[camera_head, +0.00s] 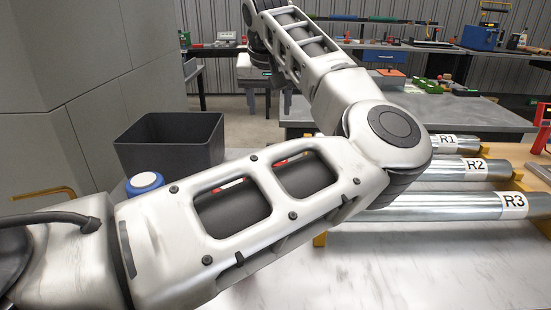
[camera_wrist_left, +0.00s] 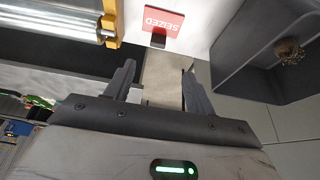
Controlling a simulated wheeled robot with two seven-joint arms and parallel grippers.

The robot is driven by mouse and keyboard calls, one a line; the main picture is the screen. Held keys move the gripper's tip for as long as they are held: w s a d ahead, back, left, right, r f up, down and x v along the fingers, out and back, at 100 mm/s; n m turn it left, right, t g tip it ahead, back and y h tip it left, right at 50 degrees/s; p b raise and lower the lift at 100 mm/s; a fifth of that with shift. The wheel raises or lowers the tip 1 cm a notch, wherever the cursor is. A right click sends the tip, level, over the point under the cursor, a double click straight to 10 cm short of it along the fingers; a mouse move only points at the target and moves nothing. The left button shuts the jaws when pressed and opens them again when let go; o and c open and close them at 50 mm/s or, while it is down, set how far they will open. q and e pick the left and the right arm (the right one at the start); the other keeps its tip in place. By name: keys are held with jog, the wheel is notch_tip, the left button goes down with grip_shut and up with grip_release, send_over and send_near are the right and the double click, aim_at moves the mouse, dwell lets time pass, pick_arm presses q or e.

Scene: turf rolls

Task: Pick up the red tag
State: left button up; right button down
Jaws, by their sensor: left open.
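The red tag (camera_wrist_left: 163,22) lies on the pale tabletop at the top of the left wrist view, with "SEIZED" in white letters, upside down. A dark strip shows at its lower edge. My left gripper (camera_wrist_left: 159,68) is open, its two fingers apart and nothing between them. The tag is beyond the fingertips, roughly in line with the gap. In the head view my left arm crosses in front of the table and hides much of it. Small red patches show through openings in the arm, but I cannot tell what they are. My right gripper is not in view.
A black bin (camera_head: 172,143) stands at the left, beside a blue and white round object (camera_head: 145,182). The bin (camera_wrist_left: 262,83) holds a brown clump. Metal rollers labelled R1 (camera_head: 452,141), R2 (camera_head: 450,170) and R3 (camera_head: 430,207) lie at the right. A workbench (camera_head: 490,118) stands behind.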

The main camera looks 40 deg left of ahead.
pick_arm(q)
send_over(273, 144)
jog(key=s+d, duration=0.2)
jog(key=s, duration=0.1)
jog(key=f, duration=0.6)
jog(key=shift+w+a+f, duration=0.25)
jog(key=shift+w+p+x, duration=0.2)
jog(key=shift+p+x, duration=0.15)
jog(key=shift+x, duration=2.4)
jog(key=shift+d+r, duration=0.1)
jog(key=c, duration=1)
